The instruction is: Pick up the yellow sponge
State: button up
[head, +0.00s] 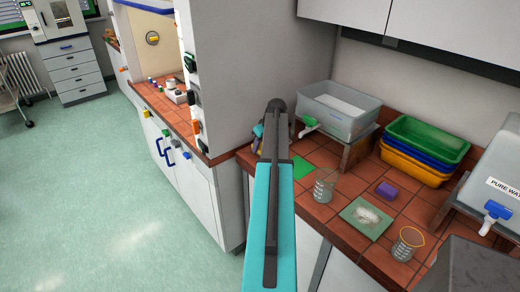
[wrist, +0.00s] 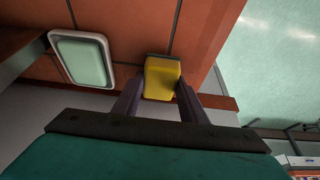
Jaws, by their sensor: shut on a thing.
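The yellow sponge (wrist: 162,80) shows in the wrist view between the two dark fingers of my gripper (wrist: 159,88). My gripper is shut on it, with a finger against each side. The sponge has a darker strip along its far edge. Behind it are the red-brown tiles of the bench (wrist: 195,30); I cannot tell whether it still touches them. In the head view my teal arm hides the sponge and most of the gripper.
A pale green, white-rimmed tray (wrist: 82,60) lies left of the sponge in the wrist view. In the head view, a purple block (head: 386,190), two beakers (head: 324,191) (head: 407,244), a powder tray (head: 351,228), stacked bins (head: 428,136) and a grey tub (head: 352,124) occupy the bench.

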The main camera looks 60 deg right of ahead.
jog(key=shift+r+b, duration=0.55)
jog(key=shift+r, duration=0.4)
jog(key=shift+s+a+r, duration=0.15)
jog(key=shift+a+r, duration=0.05)
jog(key=s+a+b, duration=0.1)
jog(key=s+a, duration=0.2)
jog(key=s+a+r+b, duration=0.1)
jog(key=s+a+b, duration=0.1)
jog(key=s+a, duration=0.1)
jog(key=s+a+b, duration=0.2)
jog(key=s+a, duration=0.1)
jog(key=a, duration=0.2)
jog(key=shift+s+r, duration=0.15)
jog(key=shift+s, duration=0.15)
jog(key=shift+s+a+r, duration=0.15)
jog(key=shift+s+a, duration=0.15)
jog(key=shift+s, duration=0.05)
jog(key=shift+o, duration=1)
jog(key=shift+c, duration=0.6)
jog(key=shift+m, duration=0.3)
